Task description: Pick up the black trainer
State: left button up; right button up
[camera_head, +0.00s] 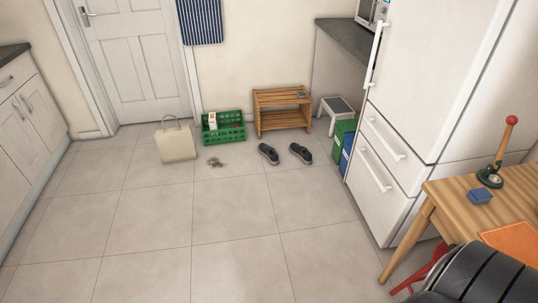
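Two dark shoes, black or dark grey, lie on the tiled floor in front of a small wooden bench. The left shoe (268,153) and the right shoe (301,153) are a short gap apart, and both look upright on their soles. They are too small in view to tell their make apart. Neither of my grippers is in view. A black ribbed part at the lower right corner looks like part of my own arm, with no fingers showing.
A slatted wooden bench (282,110), green crate (223,127), beige bag (176,143) and step stool (334,109) line the back wall. Fridge (432,82) and wooden table (455,204) stand right. The middle floor is clear.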

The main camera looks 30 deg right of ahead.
aim_at(269, 150)
jog(key=i+l+z, duration=0.35)
jog(key=i, duration=0.4)
jog(key=i+z, duration=0.4)
jog(key=i, duration=0.35)
